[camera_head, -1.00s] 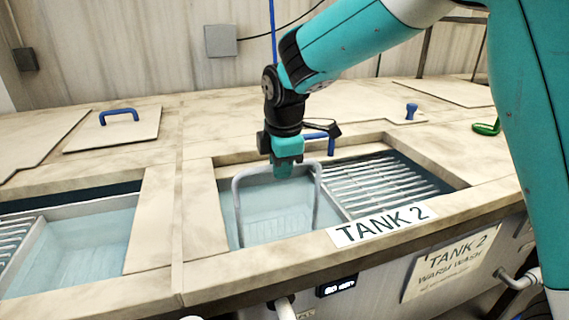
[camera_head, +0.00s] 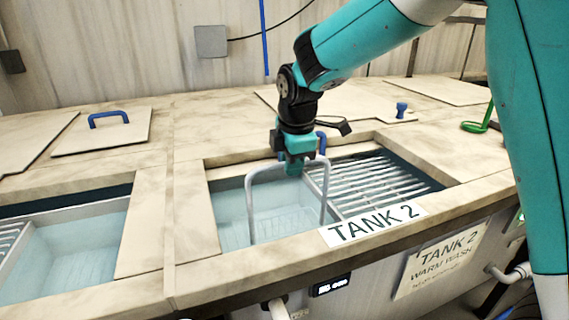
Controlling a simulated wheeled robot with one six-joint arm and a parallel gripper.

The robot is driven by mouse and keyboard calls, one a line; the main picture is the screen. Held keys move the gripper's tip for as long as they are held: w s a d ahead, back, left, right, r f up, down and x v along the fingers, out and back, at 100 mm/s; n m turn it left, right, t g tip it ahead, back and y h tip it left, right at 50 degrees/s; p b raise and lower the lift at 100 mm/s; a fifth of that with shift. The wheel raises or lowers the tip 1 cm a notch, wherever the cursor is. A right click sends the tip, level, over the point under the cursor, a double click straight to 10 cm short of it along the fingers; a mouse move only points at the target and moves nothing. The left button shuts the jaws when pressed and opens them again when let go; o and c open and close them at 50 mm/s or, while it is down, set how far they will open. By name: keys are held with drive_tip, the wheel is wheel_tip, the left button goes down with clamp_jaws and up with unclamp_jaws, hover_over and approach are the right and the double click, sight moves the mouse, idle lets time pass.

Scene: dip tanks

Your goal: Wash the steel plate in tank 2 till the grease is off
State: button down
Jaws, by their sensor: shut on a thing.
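Tank 2 (camera_head: 192,266), named on its white label (camera_head: 373,226), is an open basin of clear pale-blue water at the middle of the view. My gripper (camera_head: 294,172) is over its water, shut on the top bar of a grey bail handle (camera_head: 250,205). The handle stands upright, and its two legs go down into the water. What hangs below it is hard to make out; I cannot tell the steel plate or any grease on it.
A slatted grey rack (camera_head: 375,183) fills the tank's right part. Another water tank (camera_head: 75,250) lies at left. A lid with a blue handle (camera_head: 108,119) lies behind it. A green-handled tool (camera_head: 478,126) and a blue knob (camera_head: 402,109) are at right.

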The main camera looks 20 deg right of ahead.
sight(271, 166)
drive_tip(key=shift+a+p, duration=0.6)
drive_tip(key=shift+a, duration=1.75)
drive_tip(key=shift+d, duration=1.15)
wheel_tip(271, 166, up, 22)
drive_tip(key=p, duration=1.8)
drive_tip(key=shift+r+p, duration=0.15)
drive_tip(key=shift+p, duration=0.15)
